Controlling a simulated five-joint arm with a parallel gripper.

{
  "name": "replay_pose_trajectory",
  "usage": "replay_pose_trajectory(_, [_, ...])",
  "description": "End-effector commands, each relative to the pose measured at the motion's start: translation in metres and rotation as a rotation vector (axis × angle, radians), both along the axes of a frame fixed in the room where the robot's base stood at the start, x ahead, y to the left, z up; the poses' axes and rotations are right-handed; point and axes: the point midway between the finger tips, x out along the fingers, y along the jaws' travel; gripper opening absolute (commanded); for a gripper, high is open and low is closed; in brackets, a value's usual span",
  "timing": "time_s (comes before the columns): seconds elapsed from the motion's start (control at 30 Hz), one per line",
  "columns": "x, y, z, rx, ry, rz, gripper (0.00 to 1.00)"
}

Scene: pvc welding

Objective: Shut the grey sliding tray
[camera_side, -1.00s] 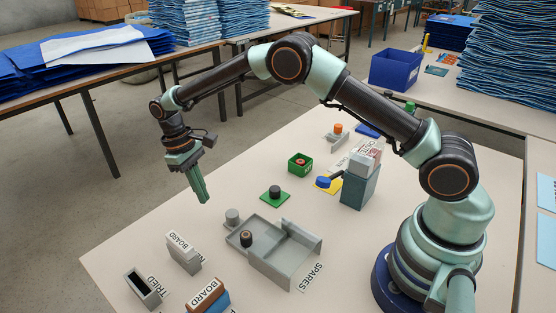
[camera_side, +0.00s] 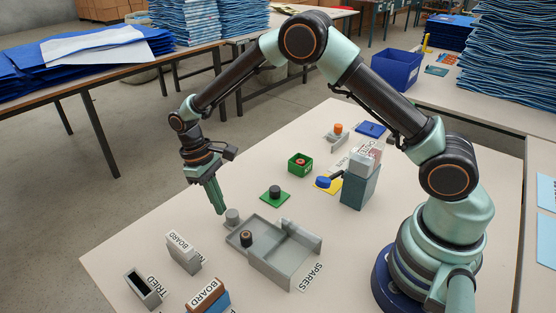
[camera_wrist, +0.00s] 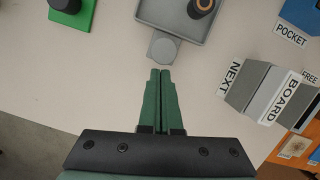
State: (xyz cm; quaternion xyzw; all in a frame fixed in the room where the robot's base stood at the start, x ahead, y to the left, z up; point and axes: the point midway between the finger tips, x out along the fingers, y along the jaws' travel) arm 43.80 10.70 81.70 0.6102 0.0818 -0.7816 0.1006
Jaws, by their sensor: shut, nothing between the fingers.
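The grey sliding tray (camera_side: 258,233) stands pulled out of its grey housing (camera_side: 298,258), with a dark round part (camera_side: 246,238) lying in it. A grey knob (camera_side: 232,216) sits at the tray's outer end. In the wrist view the tray (camera_wrist: 178,28) is at the top, and the knob (camera_wrist: 163,47) is just ahead of the fingertips. My gripper (camera_side: 222,212) has green fingers, shut and empty. In the side view it is just left of the knob. The wrist view shows the fingertips (camera_wrist: 160,72) close to the knob; I cannot tell whether they touch.
A green pad with a dark knob (camera_side: 274,194) lies behind the tray. A grey board holder (camera_side: 184,254) stands in front. A green box (camera_side: 300,163), a blue knob on yellow (camera_side: 325,182) and a grey-green block (camera_side: 360,187) stand further back. The table's left edge is near my gripper.

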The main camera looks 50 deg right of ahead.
Motion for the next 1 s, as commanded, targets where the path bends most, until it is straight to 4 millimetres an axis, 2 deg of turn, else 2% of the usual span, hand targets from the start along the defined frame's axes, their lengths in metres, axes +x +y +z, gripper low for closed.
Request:
replay_pose_trajectory(0.23, [-0.013,0.001,0.001,-0.002,0.001,0.001,0.0])
replay_pose_trajectory(0.7, [-0.08,0.001,0.0,-0.012,-0.001,0.005,0.0])
replay_pose_trajectory(1.0, [-0.09,0.0,0.0,-0.014,0.0,0.003,0.0])
